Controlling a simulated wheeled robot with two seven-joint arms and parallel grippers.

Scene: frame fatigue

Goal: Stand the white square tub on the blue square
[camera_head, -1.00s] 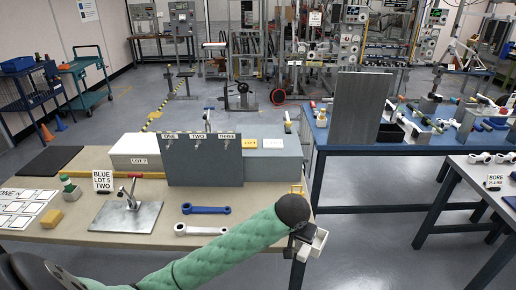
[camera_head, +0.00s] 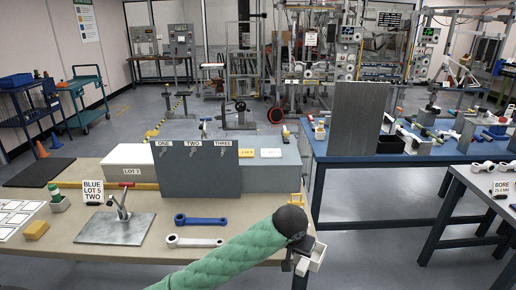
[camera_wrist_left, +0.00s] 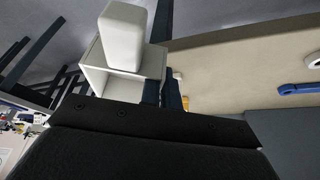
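The white square tub (camera_head: 311,257) is at the end of my left arm, off the table's right front corner and in the air. In the left wrist view the tub (camera_wrist_left: 112,80) shows its open side, with a pale rounded block (camera_wrist_left: 122,38) overlapping its wall. My left gripper (camera_head: 303,256) seems shut on the tub's wall; its fingers are mostly hidden. No blue square can be made out in either view. My right gripper is not in view.
Across an aisle stands a blue table (camera_head: 400,160); a grey table (camera_head: 480,181) is at the right.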

